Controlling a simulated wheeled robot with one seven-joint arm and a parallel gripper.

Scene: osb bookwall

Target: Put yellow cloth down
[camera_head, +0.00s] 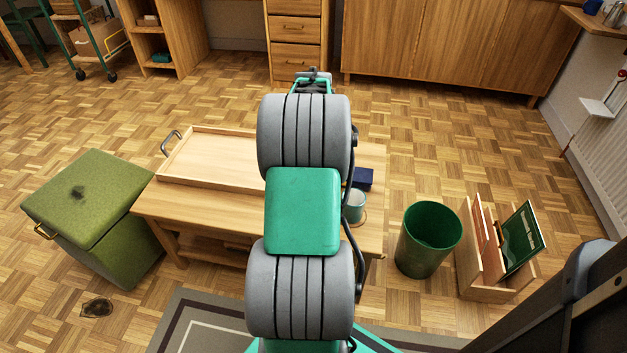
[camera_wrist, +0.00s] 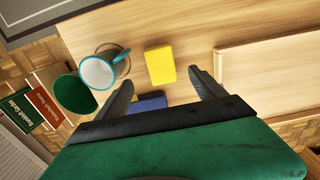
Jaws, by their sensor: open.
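The yellow cloth (camera_wrist: 160,65) is a small, flat-looking yellow block in the wrist view, just beyond and between my fingertips, over the wooden table (camera_wrist: 190,40). It appears to lie on the tabletop, and I see no finger touching it. My gripper (camera_wrist: 161,78) is open, with its two dark fingers spread wide on either side. In the head view my arm covers the middle of the table (camera_head: 220,209) and hides the cloth; the fingers cannot be made out there.
A mug (camera_wrist: 97,72) with a blue-green rim and a dark blue item (camera_wrist: 150,103) are near the cloth. A wooden tray (camera_head: 205,183) takes up the table's left side. A green bin (camera_head: 410,250), a wooden book crate (camera_head: 480,278) and a green box stool (camera_head: 85,200) flank the table.

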